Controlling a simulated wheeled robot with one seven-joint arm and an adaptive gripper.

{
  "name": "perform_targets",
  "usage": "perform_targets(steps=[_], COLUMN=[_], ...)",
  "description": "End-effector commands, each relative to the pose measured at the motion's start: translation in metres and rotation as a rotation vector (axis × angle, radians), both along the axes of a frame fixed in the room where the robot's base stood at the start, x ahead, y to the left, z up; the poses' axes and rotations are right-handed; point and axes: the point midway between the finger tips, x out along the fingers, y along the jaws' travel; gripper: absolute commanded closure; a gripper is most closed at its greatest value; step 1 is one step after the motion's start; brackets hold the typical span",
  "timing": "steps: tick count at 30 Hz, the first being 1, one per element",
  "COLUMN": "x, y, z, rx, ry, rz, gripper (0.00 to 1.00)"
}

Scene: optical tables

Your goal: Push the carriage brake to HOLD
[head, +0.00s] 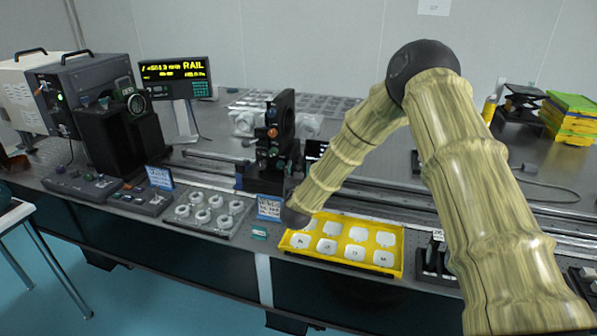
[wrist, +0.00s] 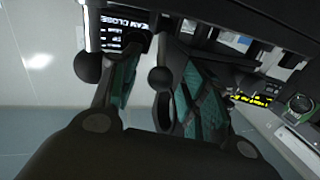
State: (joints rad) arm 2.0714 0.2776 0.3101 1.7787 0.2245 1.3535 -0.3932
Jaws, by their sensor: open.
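In the head view, a dark carriage (head: 268,165) with a tall black mount (head: 283,115) stands on the long rail (head: 385,196) behind the yellow tray. I cannot make out the brake or its HOLD marking. My arm reaches down in front of the rail to the right of the carriage; my gripper cannot be made out there. In the wrist view, my gripper (wrist: 152,58) shows two teal-padded fingers spread apart, with nothing seen held between them. Black equipment (wrist: 250,25) lies close beyond the fingers; I cannot tell whether they touch it.
A yellow tray (head: 397,262) with white pieces lies at the table's front. A clear plate (head: 178,222) with several rings lies to its left. A readout (head: 176,70) showing RAIL stands at the back left. In the wrist view, a small screen (wrist: 113,36) is close by the left finger.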

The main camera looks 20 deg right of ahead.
Motion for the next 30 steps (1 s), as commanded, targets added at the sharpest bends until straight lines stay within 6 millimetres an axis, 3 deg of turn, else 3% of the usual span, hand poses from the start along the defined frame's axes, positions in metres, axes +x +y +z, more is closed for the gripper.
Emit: perform_targets(steps=[5,12,13,30], x=[0.0,0.0,0.0,0.007], y=[0.0,0.0,0.0,-0.005], z=[0.0,0.0,0.0,0.013], rx=[0.0,0.0,0.0,0.094], ry=[0.0,0.0,0.0,0.137], rz=[0.0,0.0,0.0,-0.002], gripper=[0.55,0.98,1.0,1.0])
